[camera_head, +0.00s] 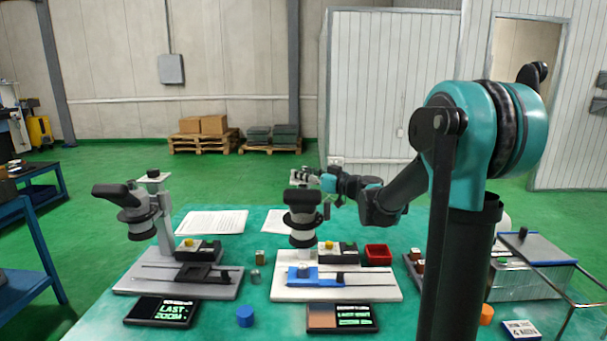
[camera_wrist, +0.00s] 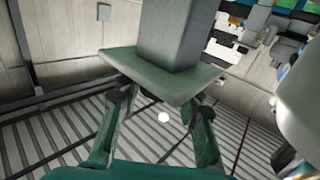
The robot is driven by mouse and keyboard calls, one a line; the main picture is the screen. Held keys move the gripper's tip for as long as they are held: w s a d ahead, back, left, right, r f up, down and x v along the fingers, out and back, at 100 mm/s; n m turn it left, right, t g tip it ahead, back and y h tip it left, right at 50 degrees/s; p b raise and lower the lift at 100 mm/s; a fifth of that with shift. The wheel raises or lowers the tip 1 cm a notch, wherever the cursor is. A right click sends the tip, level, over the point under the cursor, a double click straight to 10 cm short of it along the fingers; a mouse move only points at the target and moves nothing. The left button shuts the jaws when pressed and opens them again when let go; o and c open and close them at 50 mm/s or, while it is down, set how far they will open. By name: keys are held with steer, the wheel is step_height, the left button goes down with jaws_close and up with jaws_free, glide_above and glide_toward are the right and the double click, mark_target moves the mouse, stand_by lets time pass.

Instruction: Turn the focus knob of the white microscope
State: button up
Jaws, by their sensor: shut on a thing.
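The white microscope (camera_head: 303,222) stands in the middle of the table on a white base (camera_head: 375,292), with a black eyepiece head facing me. My gripper (camera_head: 303,176) is at the top of its column, behind the head, with my arm reaching in from the right. In the wrist view the two fingers (camera_wrist: 152,115) reach up to a flat grey-green plate with a thick grey post (camera_wrist: 175,35). The fingers are closed in on a part at the column top, which I take as the focus knob; the knob itself is hidden.
A grey microscope (camera_head: 140,215) stands to the left on its own base. A red bin (camera_head: 378,254) is right of the white microscope. White sheets (camera_head: 211,223) lie behind.

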steer(key=shift+n+g+y, duration=0.3)
steer(key=shift+g, duration=0.1)
steer(key=shift+c, duration=0.2)
steer(key=n+g+y, duration=0.1)
steer(key=g, duration=0.1)
steer(key=n+g+y, duration=0.1)
steer(key=n+g, duration=0.1)
steer(key=shift+w+g+y, duration=0.1)
steer(key=shift+g+y, duration=0.2)
steer(key=n+g, duration=0.2)
steer(key=g, duration=0.1)
steer(key=n+g+y, duration=0.1)
steer(key=n+g, duration=0.2)
steer(key=g, duration=0.1)
steer(key=shift+g, duration=0.4)
steer(key=o, duration=1.2)
steer(key=d, duration=0.8)
steer(key=w+d, duration=0.1)
steer(key=d, duration=0.3)
